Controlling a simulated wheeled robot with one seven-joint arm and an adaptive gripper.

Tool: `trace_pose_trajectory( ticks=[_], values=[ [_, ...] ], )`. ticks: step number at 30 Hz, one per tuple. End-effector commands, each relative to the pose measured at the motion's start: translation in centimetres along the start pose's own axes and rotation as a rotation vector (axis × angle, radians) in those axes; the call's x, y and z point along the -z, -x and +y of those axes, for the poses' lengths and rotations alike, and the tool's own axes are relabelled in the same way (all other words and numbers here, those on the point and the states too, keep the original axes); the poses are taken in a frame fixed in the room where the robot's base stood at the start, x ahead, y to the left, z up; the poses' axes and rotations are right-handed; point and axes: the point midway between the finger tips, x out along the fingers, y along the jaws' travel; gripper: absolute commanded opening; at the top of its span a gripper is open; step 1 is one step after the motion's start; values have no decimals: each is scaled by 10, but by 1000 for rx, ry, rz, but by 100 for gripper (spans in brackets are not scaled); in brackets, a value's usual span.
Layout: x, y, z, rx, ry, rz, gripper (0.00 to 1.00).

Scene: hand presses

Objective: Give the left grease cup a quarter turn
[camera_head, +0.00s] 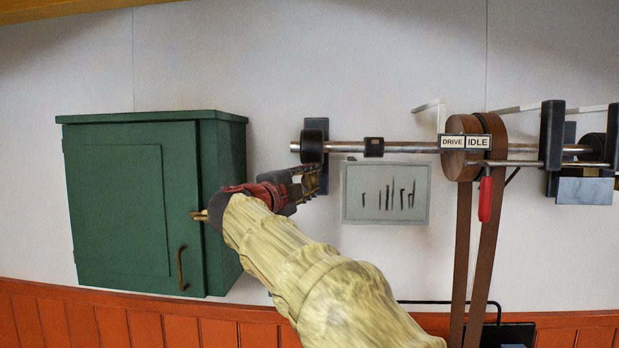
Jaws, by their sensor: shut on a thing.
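My gripper (308,184) is at the end of my arm, just below the left shaft bearing (315,143). Its fingers point to the right and up and are shut on the left grease cup. The cup is largely hidden by the fingers; only a little brassy colour shows between them. How far the cup is turned cannot be made out.
A green cabinet (130,208) with a brass latch stands left, close to my wrist. A framed panel (386,193) hangs right of my gripper. The line shaft (405,147) runs above it to pulleys (462,147), brown belts (461,260) and a red handle (485,199).

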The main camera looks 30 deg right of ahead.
Motion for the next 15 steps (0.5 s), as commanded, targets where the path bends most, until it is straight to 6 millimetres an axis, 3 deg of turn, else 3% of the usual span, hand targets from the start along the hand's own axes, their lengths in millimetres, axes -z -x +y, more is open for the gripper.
trace_pose_trajectory(
  ticks=[15],
  values=[
    [-1,0,2,-68,-158,0,6]
  ],
)
